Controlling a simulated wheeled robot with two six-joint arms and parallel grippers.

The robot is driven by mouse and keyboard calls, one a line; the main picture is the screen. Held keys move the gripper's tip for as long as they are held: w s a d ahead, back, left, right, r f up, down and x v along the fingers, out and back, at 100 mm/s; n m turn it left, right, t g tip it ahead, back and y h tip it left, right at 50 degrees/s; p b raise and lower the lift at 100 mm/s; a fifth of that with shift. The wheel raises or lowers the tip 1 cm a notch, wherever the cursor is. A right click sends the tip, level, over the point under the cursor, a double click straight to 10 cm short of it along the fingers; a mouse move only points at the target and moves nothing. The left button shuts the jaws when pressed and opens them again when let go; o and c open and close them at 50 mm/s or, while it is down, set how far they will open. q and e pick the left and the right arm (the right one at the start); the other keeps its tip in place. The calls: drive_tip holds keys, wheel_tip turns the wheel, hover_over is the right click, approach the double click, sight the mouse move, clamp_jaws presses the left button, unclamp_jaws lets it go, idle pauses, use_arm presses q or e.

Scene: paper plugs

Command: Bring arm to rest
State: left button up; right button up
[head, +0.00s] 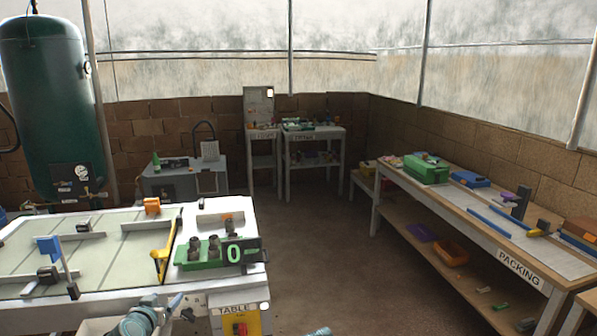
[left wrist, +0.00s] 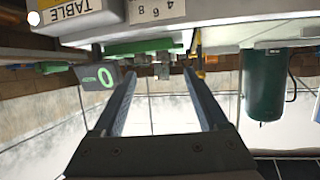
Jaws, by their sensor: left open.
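My left gripper (left wrist: 160,74) shows in the left wrist view with its two long fingers apart and nothing between them. In the head view, part of my left arm shows low at the bottom edge, in front of the white work table (head: 232,285); the fingers are hard to make out there. The wrist view is upside down, with the table's underside and front along its top. My right gripper is not in view; a small bluish piece at the bottom edge of the head view may be part of my right arm.
A green block with dark plugs (head: 205,252) and a dark display (head: 243,255) stand on the table's right end. A green tank (head: 50,110) stands behind left. The packing bench (head: 490,222) runs along the right wall. The floor (head: 335,250) between is clear.

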use_arm(q)
drive_tip(key=s+d+f+m+g+h, duration=0.1)
drive_tip(key=s+d+f+g, duration=0.15)
drive_tip(key=d, duration=0.45)
drive_tip(key=s+d+f+m+g+h, duration=0.15)
drive_tip(key=d+f, duration=0.25)
drive_tip(key=d, duration=0.4)
drive_tip(key=s+d+f+m+g+h, duration=0.1)
drive_tip(key=s+d+f+g+h, duration=0.15)
drive_tip(key=d, duration=0.45)
drive_tip(key=s+d+f+g+y, duration=0.2)
drive_tip(key=s+d+g, duration=0.1)
drive_tip(key=s, duration=0.4)
drive_tip(key=s+d+f+m+g+y, duration=0.1)
drive_tip(key=s+d+f+g+y, duration=0.1)
drive_tip(key=s, duration=0.5)
drive_tip(key=d+g+y, duration=0.1)
drive_tip(key=d+g, duration=0.1)
drive_tip(key=d, duration=0.1)
drive_tip(key=shift+f, duration=0.2)
